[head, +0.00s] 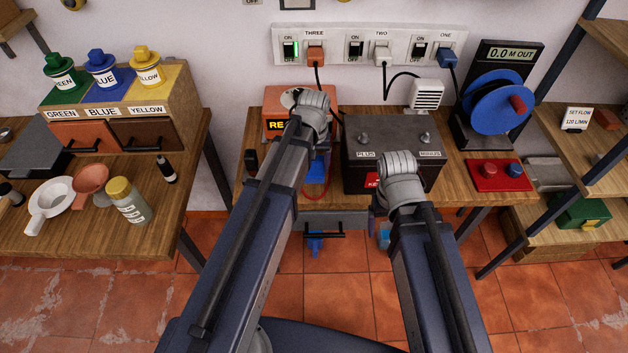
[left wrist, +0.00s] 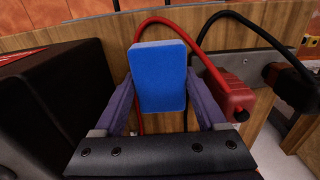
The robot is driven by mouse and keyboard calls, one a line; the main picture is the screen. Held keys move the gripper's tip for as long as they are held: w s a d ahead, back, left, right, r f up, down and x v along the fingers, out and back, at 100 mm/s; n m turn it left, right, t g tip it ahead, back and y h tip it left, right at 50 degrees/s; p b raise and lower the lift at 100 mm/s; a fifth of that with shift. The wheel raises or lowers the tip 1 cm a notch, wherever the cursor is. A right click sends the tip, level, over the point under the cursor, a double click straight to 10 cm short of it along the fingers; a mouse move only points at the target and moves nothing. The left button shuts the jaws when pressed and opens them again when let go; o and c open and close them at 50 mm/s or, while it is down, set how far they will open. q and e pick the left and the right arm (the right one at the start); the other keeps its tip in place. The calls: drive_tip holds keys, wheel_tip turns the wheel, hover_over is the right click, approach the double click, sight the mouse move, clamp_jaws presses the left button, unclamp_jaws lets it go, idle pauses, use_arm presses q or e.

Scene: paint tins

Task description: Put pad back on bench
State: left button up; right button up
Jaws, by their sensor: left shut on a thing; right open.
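The blue pad (left wrist: 160,78) stands upright between the two fingers of my left gripper (left wrist: 160,90) in the left wrist view. The gripper is shut on it. In the head view a blue patch (head: 319,168), likely the pad, shows beside my left arm, over the front part of the wooden bench (head: 455,172). The fingers there are mostly hidden by my arm. My right gripper (head: 379,208) is open near the bench's front edge, in front of the black battery, and largely hidden by its own wrist.
A black battery (head: 395,140) and an orange charger (head: 274,126) stand on the bench. Red and black cables (left wrist: 205,22) run close to the pad. A blue reel (head: 497,103) and red tray (head: 492,178) are at right. Bare wood shows between battery and red tray.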

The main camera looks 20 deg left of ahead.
sight(314, 165)
use_arm(q)
drive_tip(key=shift+f+b, duration=2.2)
drive_tip(key=shift+b, duration=0.05)
drive_tip(key=shift+f+b, duration=0.35)
drive_tip(key=o, duration=1.2)
drive_tip(key=shift+r, duration=0.1)
drive_tip(key=shift+o, duration=0.2)
wheel_tip(314, 165, up, 8)
drive_tip(key=p, duration=0.8)
drive_tip(key=shift+d, duration=0.1)
